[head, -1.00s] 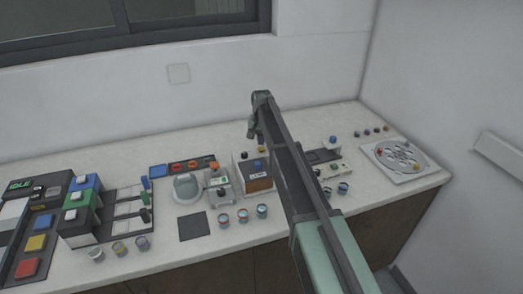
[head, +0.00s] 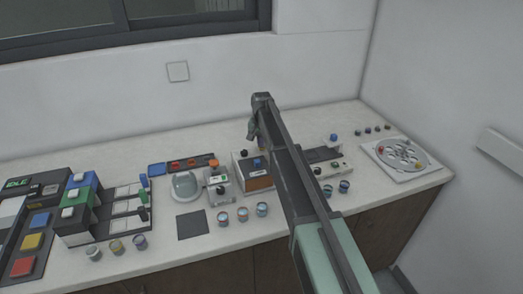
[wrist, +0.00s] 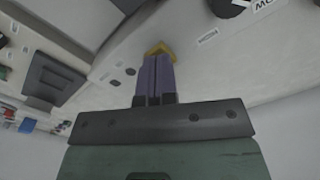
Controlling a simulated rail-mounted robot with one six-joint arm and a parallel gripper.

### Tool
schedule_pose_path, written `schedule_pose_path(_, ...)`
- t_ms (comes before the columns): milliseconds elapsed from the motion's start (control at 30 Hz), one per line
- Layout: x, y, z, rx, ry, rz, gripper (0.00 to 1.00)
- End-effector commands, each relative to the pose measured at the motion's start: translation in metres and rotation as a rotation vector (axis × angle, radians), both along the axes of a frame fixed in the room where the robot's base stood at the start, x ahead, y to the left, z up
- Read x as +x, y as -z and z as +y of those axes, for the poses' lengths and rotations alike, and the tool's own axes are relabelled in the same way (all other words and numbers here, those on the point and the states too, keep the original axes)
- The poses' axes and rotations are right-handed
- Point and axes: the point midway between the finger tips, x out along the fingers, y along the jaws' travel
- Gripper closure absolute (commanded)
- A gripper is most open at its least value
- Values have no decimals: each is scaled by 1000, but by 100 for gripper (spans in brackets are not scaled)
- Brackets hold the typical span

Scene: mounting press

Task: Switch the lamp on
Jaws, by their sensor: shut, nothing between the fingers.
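I cannot make out a lamp for certain in either view. A pale square plate (head: 178,71), perhaps a switch, is on the back wall above the counter. In the wrist view the two purple-grey fingers (wrist: 158,62) are shut together and hold nothing. A yellow piece (wrist: 160,48) shows right at the fingertips; I cannot tell whether they touch it. My arm hides part of the counter behind it.
A round basin (head: 186,187) and a small device (head: 219,190) stand mid-counter. Several small cups (head: 242,214) line the front. A round plate (head: 402,156) lies at the right.

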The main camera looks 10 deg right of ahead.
Motion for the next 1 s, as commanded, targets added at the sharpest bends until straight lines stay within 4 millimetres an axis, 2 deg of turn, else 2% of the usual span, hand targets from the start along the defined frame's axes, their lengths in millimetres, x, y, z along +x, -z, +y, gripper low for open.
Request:
schedule_pose_path(233,0,11,0,0,0,0,100)
schedule_pose_path(400,0,8,0,0,0,0,100)
schedule_pose_path(800,0,-20,0,0,0,0,100)
schedule_pose_path(1000,0,-20,0,0,0,0,100)
